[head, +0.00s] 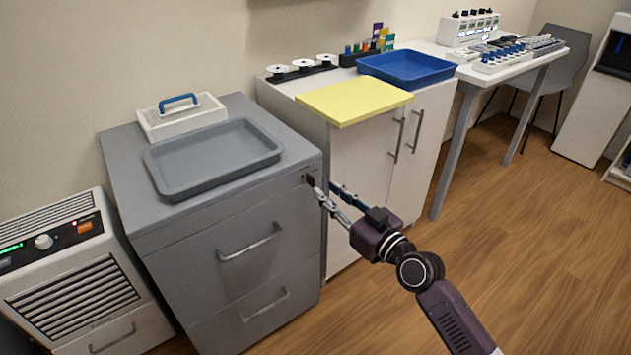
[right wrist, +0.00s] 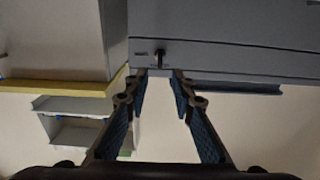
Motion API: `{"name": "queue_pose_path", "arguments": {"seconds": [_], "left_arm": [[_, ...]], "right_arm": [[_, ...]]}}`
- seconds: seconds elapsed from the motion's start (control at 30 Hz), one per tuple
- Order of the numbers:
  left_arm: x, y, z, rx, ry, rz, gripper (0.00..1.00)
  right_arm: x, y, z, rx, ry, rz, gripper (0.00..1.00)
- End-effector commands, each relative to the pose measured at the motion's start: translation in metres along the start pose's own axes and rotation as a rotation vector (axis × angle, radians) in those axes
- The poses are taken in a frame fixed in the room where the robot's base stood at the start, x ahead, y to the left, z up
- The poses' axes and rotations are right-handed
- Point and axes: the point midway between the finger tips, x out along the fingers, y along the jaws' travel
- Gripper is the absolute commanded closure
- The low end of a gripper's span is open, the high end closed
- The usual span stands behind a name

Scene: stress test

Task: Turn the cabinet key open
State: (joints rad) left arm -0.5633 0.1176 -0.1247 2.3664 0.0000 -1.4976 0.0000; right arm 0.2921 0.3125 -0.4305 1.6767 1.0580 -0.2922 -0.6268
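The grey cabinet (head: 215,265) stands at the left of the head view, with two drawers. Its small dark key (head: 308,179) sits in the lock at the upper right corner of the front. In the right wrist view the key (right wrist: 160,56) shows as a black upright shape on the grey front. My right gripper (head: 323,185) is open in front of the lock. In the right wrist view its fingertips (right wrist: 159,73) stand apart on either side of the key's line, and no contact shows. My left gripper is not in view.
A grey tray (head: 211,160) and a white box with a blue handle (head: 180,117) sit on the cabinet. A white cupboard (head: 365,160) with a yellow board (head: 355,100) overhanging its front stands to the right. The wooden floor in front is clear.

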Motion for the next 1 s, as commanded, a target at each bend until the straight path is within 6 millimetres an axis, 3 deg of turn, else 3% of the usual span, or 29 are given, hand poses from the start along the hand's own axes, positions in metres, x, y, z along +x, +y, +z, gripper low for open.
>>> {"name": "queue_pose_path", "arguments": {"seconds": [0.33, 0.77, 1.0], "left_arm": [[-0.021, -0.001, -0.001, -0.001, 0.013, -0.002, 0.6], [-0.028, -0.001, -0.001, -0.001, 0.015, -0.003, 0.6], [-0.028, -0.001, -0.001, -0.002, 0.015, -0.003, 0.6]], "right_arm": [[0.053, 0.001, 0.0, 0.001, 0.001, 0.002, 0.77], [0.062, 0.0, 0.0, 0.0, -0.001, 0.001, 0.77], [0.062, 0.001, 0.0, 0.0, -0.001, 0.002, 1.0]]}}
